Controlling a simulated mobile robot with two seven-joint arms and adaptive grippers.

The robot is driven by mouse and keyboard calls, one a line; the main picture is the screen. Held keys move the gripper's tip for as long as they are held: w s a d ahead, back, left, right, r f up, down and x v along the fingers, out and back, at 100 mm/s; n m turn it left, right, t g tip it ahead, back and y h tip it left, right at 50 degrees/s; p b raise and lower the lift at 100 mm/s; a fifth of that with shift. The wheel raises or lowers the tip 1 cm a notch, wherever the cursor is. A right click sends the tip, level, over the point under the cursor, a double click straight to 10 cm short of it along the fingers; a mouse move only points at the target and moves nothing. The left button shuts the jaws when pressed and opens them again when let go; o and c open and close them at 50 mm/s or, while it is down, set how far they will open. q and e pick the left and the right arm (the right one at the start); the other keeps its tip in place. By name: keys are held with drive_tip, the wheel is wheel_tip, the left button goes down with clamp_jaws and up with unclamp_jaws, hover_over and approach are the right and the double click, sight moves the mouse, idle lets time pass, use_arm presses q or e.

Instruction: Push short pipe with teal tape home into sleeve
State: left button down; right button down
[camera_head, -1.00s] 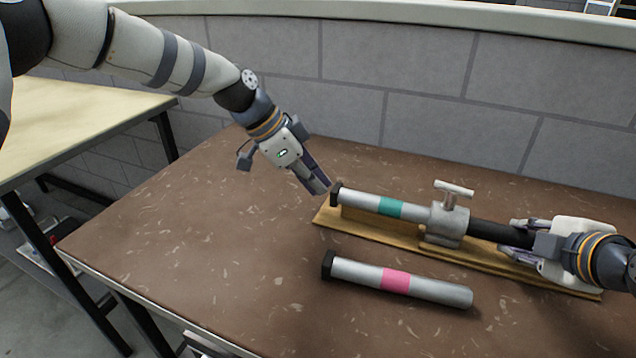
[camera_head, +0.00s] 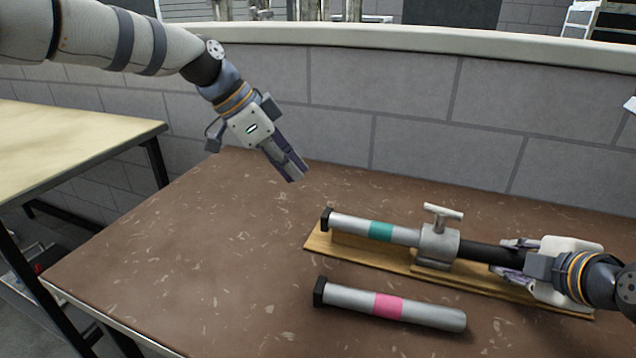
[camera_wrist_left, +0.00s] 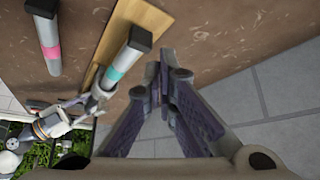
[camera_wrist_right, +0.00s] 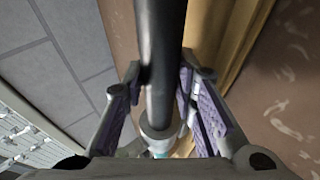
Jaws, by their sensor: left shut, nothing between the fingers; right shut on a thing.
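The short pipe with teal tape (camera_head: 381,231) is silver with a black end cap at its left. It lies along the wooden base (camera_head: 350,255), its right end inside the grey metal sleeve (camera_head: 438,243), which has a T-handle on top. How deep it sits is hidden. My left gripper (camera_head: 292,176) is shut and empty, above and left of the capped end, apart from it. The teal-taped pipe also shows in the left wrist view (camera_wrist_left: 118,68). My right gripper (camera_head: 512,260) is shut on the black pipe (camera_head: 480,251) right of the sleeve; the right wrist view shows this pipe between the fingers (camera_wrist_right: 165,95).
A silver pipe with pink tape (camera_head: 388,306) and a black cap lies in front of the wooden base. The brown table (camera_head: 200,250) is clear to the left. A grey block wall (camera_head: 400,120) stands behind, and a pale table (camera_head: 70,145) at the left.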

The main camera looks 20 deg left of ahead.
use_arm(q)
drive_tip(key=shift+r, duration=0.5)
drive_tip(key=shift+f, duration=0.1)
wheel_tip(320, 180, down, 9)
drive_tip(key=shift+r, duration=0.15)
drive_tip(key=shift+d, duration=0.85)
drive_tip(key=shift+d, duration=0.45)
idle(0.7)
drive_tip(key=shift+d, duration=0.3)
